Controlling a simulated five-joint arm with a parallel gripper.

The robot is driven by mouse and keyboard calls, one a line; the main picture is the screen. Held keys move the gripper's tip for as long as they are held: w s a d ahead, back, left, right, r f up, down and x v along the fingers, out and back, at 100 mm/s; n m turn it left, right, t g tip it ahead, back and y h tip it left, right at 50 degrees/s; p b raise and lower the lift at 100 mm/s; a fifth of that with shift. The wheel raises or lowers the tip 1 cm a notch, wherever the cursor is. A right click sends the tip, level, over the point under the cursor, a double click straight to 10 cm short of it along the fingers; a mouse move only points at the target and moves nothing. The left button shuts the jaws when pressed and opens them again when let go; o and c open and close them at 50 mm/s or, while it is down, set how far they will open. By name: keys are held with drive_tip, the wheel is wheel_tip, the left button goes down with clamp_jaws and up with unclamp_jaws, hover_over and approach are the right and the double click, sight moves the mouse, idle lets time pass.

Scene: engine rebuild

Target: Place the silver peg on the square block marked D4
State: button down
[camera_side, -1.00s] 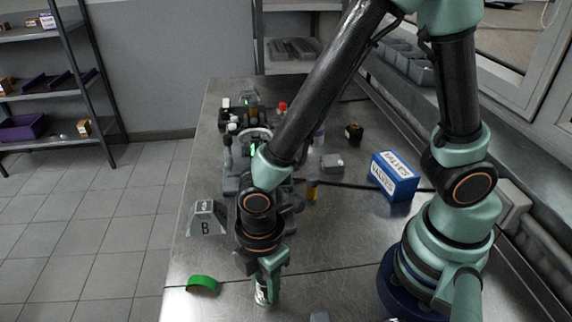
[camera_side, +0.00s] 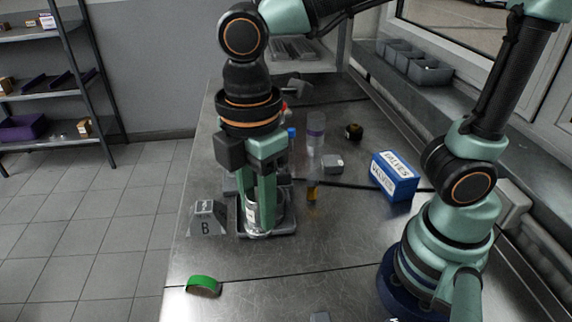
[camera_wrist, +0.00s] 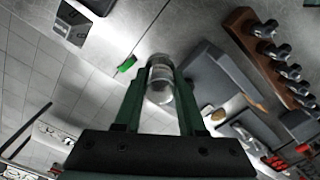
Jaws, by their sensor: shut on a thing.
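My gripper (camera_side: 257,228) points down, with its green fingers shut on a silver, glassy-looking cylinder (camera_side: 251,217), which I take for the silver peg. In the wrist view, the cylinder (camera_wrist: 160,79) stands out between the fingertips of my gripper (camera_wrist: 160,76). In the side view it is in front of, or just above, a grey tray-like base (camera_side: 285,229); I cannot tell whether it touches. I cannot read a D4 mark in either view, so I cannot pick out that block. My arm hides much of the equipment behind.
A grey block marked B (camera_side: 206,221) stands left of my gripper. A green curved piece (camera_side: 203,284) lies in front. A blue VALVES box (camera_side: 394,177), an amber vial (camera_side: 312,190) and a grey box (camera_side: 333,163) are to the right. The front table is mostly clear.

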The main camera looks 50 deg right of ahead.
drive_tip(key=w+d+r+m, duration=0.1)
drive_tip(key=w+d+m, duration=0.4)
drive_tip(key=w+d, duration=0.3)
drive_tip(key=r+m, duration=0.2)
drive_tip(key=m, duration=1.2)
hover_over(332, 159)
wheel_tip(332, 159, down, 20)
drive_tip(key=shift+r, duration=0.15)
drive_tip(key=c, duration=0.5)
unclamp_jaws()
